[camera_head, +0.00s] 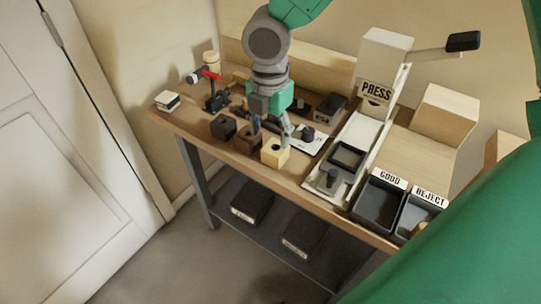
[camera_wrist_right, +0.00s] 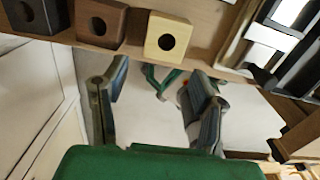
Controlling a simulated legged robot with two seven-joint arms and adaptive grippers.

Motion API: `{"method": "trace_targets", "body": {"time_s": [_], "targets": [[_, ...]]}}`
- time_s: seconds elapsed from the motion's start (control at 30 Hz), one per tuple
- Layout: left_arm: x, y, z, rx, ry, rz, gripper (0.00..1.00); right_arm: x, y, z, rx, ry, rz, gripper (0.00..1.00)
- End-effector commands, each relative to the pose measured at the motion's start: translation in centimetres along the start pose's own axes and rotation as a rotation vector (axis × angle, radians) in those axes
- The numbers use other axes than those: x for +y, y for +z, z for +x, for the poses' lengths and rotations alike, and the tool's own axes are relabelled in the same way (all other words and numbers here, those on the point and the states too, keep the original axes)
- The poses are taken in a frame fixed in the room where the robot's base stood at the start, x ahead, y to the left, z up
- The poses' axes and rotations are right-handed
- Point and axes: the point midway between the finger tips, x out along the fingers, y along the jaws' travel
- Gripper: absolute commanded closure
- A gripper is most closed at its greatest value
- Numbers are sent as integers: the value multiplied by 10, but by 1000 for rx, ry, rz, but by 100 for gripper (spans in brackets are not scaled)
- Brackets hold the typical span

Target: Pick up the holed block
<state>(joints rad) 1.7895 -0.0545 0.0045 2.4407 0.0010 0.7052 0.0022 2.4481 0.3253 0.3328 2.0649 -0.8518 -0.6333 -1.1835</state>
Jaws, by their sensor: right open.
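Three blocks with round holes stand in a row along the front of the bench: a near-black block (camera_head: 222,127), a brown block (camera_head: 249,139) and a pale wooden block (camera_head: 274,154). In the right wrist view the pale block (camera_wrist_right: 168,38), the brown block (camera_wrist_right: 100,22) and the near-black block (camera_wrist_right: 30,15) line the top edge. My right gripper (camera_head: 271,129) is open and empty, close to the brown and pale blocks. My left gripper is out of view.
A press (camera_head: 385,55) with a lever stands to the right of the blocks. Black GOOD (camera_head: 379,203) and REJECT (camera_head: 419,216) trays sit at the right front. A black device with a red part (camera_head: 213,95) stands at the left. Dark bins (camera_head: 252,202) lie on the lower shelf.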

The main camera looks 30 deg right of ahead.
Motion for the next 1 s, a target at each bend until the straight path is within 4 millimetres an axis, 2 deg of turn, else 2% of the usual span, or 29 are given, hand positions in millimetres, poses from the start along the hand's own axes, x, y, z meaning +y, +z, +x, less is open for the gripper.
{"method": "trace_targets", "body": {"time_s": [0.03,0.1,0.37,0.63,0.9,0.97,1.0], "targets": [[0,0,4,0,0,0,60,-2,2,12,2,-2,2,47],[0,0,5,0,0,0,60,-2,3,19,3,0,2,47],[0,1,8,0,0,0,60,-2,6,34,6,1,5,47],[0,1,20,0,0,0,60,0,11,72,2,-1,3,47],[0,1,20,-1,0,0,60,-1,13,77,3,3,3,47],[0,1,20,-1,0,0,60,-1,13,77,4,3,3,64],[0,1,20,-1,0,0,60,-1,13,77,4,3,3,78]]}}
